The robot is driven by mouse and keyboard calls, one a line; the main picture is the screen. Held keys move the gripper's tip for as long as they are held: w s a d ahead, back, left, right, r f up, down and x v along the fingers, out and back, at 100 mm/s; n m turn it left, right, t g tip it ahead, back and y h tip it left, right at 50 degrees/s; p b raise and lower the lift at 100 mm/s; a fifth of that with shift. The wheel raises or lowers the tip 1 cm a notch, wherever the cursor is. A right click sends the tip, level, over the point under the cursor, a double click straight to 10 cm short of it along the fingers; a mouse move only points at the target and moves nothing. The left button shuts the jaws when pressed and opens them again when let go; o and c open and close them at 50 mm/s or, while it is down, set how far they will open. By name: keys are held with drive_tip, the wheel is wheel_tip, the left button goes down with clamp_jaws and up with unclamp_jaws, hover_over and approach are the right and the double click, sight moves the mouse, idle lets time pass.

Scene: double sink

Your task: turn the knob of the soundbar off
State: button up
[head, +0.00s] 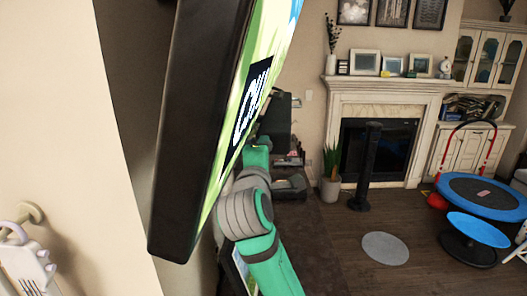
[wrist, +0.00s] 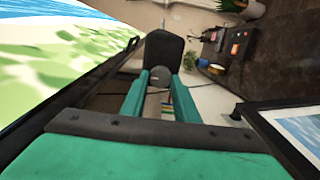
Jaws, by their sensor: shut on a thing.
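In the wrist view my gripper (wrist: 160,80) reaches forward with its two teal fingers close together. Its tips are at a small grey rounded piece (wrist: 160,74), which looks like the knob. This piece sits against the lower front of a black upright body (wrist: 164,50), which seems to be the soundbar. The fingers hide part of the piece, and I cannot tell which way the knob is turned.
A large black-framed screen (head: 180,130) stands close on the left of my arm; it also fills the left of the wrist view (wrist: 50,60). A framed picture (wrist: 290,130) is close at the right. A potted plant (head: 331,180) and a fireplace (head: 380,150) are farther off.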

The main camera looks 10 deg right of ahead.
drive_tip(key=o, duration=1)
drive_tip(key=shift+o, duration=0.2)
drive_tip(key=v, duration=1.1)
drive_tip(key=shift+w, duration=0.1)
